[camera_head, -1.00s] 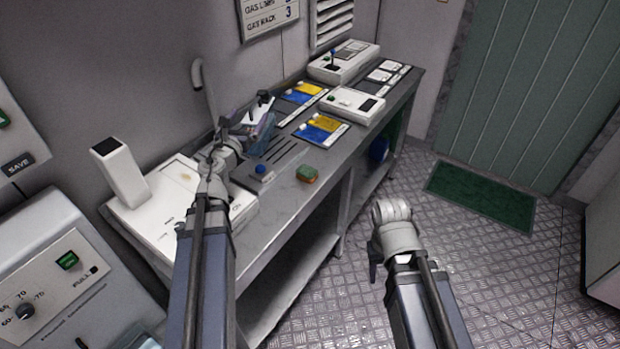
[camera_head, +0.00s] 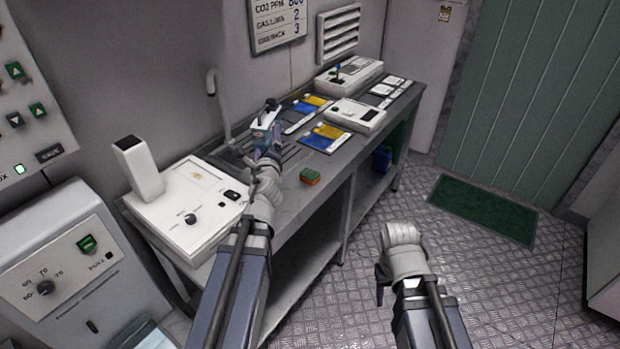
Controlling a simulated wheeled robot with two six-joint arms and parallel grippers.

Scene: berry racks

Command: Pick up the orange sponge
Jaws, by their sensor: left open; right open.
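The orange sponge (camera_head: 310,176), with a green top, lies near the front edge of the grey bench (camera_head: 318,207). My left gripper (camera_head: 265,122) is over the bench, up and to the left of the sponge, apart from it. It is open; its fingers are small and partly blurred against the sink area. My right gripper (camera_head: 381,285) hangs over the floor, in front of the bench and below the sponge in the picture. It is open and empty, with its fingers largely hidden behind its wrist.
A white device (camera_head: 190,205) stands on the bench's left end. Blue-and-yellow cards (camera_head: 325,135) and a white box (camera_head: 353,114) lie farther back. A tap (camera_head: 216,100) rises behind my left arm. Bench top around the sponge is clear. A green mat (camera_head: 483,208) lies on the floor.

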